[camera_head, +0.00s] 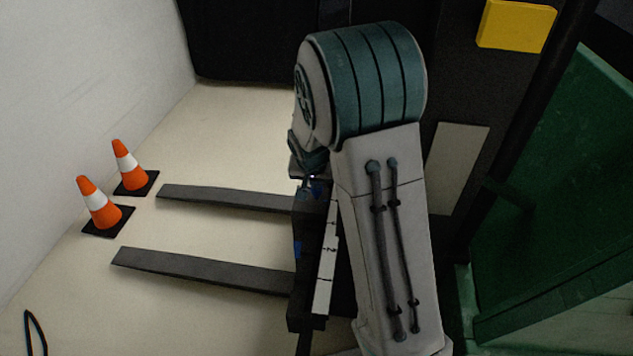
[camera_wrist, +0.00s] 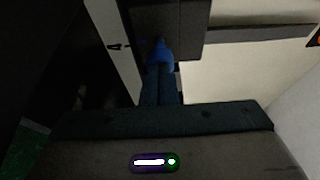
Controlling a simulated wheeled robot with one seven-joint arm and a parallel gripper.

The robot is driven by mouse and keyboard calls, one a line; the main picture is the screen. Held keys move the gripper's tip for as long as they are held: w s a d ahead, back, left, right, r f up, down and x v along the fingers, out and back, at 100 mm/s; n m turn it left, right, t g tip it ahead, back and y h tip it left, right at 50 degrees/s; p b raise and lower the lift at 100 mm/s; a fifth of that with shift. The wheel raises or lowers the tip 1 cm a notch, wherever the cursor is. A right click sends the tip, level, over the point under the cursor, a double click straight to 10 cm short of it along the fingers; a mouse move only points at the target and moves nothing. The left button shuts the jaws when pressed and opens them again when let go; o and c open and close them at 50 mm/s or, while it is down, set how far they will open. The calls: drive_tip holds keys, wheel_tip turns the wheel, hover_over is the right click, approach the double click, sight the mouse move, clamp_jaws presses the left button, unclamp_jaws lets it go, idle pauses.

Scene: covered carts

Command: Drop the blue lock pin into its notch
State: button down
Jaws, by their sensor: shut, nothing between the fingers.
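A blue lock pin (camera_wrist: 160,56) shows in the wrist view at the dark carriage bar (camera_wrist: 170,14), just beyond the tips of my gripper (camera_wrist: 160,74). My gripper's two fingers are together with nothing held between them. Whether the tips touch the pin, and whether it sits in a notch, I cannot tell. In the head view a blue bit (camera_head: 315,188) shows below my wrist at the upper fork's root, and another blue bit (camera_head: 297,250) shows lower on the carriage. The notches are too dark to make out.
A white marked scale strip (camera_head: 327,260) runs along the carriage. Two dark forks (camera_head: 225,198) (camera_head: 200,272) reach left over the pale floor. Two orange cones (camera_head: 98,204) (camera_head: 129,167) stand near the wall. A green panel (camera_head: 560,200) is at right, a yellow block (camera_head: 516,25) above.

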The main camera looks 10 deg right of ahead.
drive_tip(key=shift+s+f, duration=0.1)
drive_tip(key=shift+f, duration=0.1)
drive_tip(key=w+p+v, duration=0.1)
drive_tip(key=p+v, duration=0.3)
drive_tip(key=v, duration=1)
drive_tip(key=shift+r, duration=0.3)
drive_tip(key=shift+s+d, duration=0.1)
drive_tip(key=shift+s, duration=0.1)
drive_tip(key=s+a+f+m+g+y+p, duration=0.2)
drive_tip(key=s+a+m, duration=0.1)
drive_tip(key=s+m, duration=0.15)
drive_tip(key=s+d+r+n+p, duration=0.2)
drive_tip(key=s+r+n+p, duration=0.2)
drive_tip(key=s+r+p, duration=0.3)
drive_tip(key=s+d+r+n+t+p, duration=0.1)
drive_tip(key=s+r+n+p, duration=0.4)
drive_tip(key=s+r, duration=0.5)
drive_tip(key=shift+s+d+r+p, duration=0.35)
drive_tip(key=shift+d+r+p, duration=0.6)
drive_tip(key=shift+r, duration=1.8)
